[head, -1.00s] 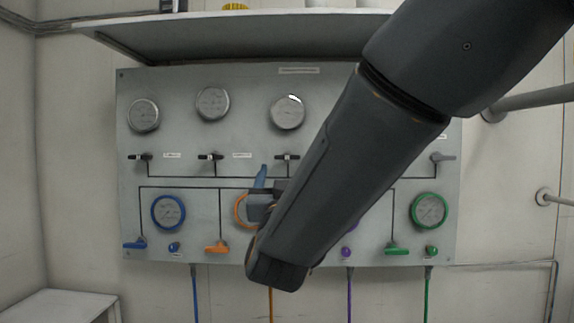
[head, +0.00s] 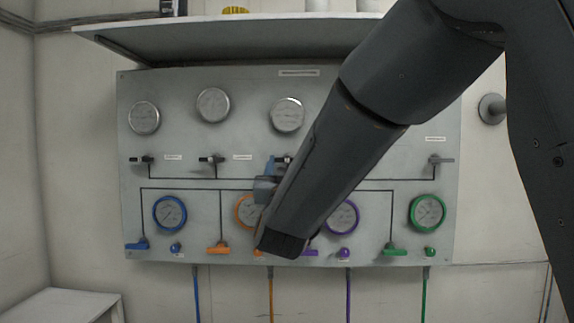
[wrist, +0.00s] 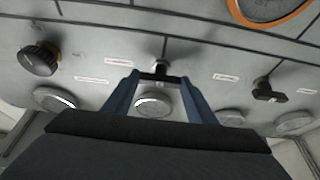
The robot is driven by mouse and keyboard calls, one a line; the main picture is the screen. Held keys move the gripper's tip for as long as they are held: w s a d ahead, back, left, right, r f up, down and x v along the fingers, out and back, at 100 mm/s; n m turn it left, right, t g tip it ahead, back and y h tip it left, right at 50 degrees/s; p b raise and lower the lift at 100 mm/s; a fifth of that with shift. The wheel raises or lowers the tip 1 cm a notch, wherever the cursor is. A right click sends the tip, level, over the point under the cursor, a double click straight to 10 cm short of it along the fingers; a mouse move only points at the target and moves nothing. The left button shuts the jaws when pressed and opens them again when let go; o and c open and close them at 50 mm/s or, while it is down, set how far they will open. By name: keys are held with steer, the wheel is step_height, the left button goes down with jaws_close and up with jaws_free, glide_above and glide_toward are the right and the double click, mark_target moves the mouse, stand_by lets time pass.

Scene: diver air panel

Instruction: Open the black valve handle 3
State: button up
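Black valve handle 3 (head: 281,160) is the third handle from the left in the upper row on the grey panel. In the head view it is partly hidden by my gripper (head: 272,166). In the wrist view, handle 3 (wrist: 160,76) lies crosswise on its metal stem. The two blue fingers of my gripper (wrist: 160,84) are apart, one at each end of the handle. Nothing shows clamped between them; whether they touch the handle I cannot tell.
Another black handle (head: 208,160) sits to the left of handle 3. A black round knob (wrist: 40,58) shows in the wrist view. The orange gauge (head: 243,208) is below, partly behind my arm. A shelf (head: 230,36) juts out above the panel.

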steer(key=shift+c, duration=1.4)
steer(key=shift+n, duration=0.4)
steer(key=n+y, duration=0.2)
steer(key=n, duration=0.1)
steer(key=n+y, duration=0.1)
steer(key=n, duration=0.1)
steer(key=shift+d, duration=0.25)
steer(key=n+y, duration=0.1)
steer(key=n, duration=0.1)
steer(key=n+g+y, duration=0.1)
steer(key=n, duration=0.2)
steer(key=shift+d+r, duration=0.1)
steer(key=shift+r, duration=0.05)
steer(key=n+g+y, duration=0.1)
steer(key=n, duration=0.2)
steer(key=n+g+y, duration=0.1)
steer(key=n, duration=0.1)
steer(key=shift+r+n, duration=0.15)
steer(key=shift+n, duration=0.25)
steer(key=shift+n+g, duration=0.9)
steer(key=shift+n, duration=1.1)
